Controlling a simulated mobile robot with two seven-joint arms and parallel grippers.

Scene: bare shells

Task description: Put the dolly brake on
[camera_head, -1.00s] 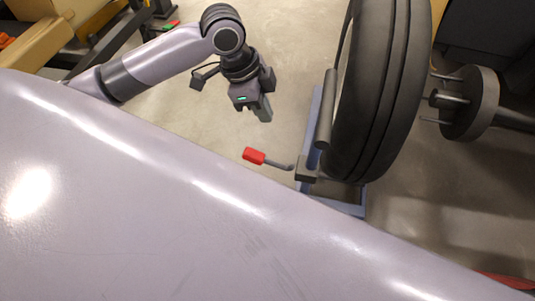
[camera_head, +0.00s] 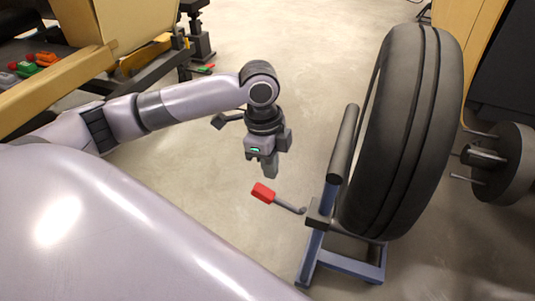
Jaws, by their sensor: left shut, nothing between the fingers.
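The dolly (camera_head: 352,265) is a blue frame on the floor with a dark roller, and a large black tire (camera_head: 412,130) stands upright on it. The brake lever is a thin grey rod with a red pedal (camera_head: 263,193), sticking out to the left from a dark block (camera_head: 319,213) on the dolly frame. My left gripper (camera_head: 269,171) points down, shut and empty, a little above the red pedal in the picture. A gap shows between fingers and pedal; its true depth is hard to tell. My right gripper is out of view.
A wheel hub with studs (camera_head: 500,163) is right of the tire. A wooden bench (camera_head: 75,85) with coloured tools stands at the upper left, and a dark stand (camera_head: 196,35) beside it. The floor behind my left gripper is clear.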

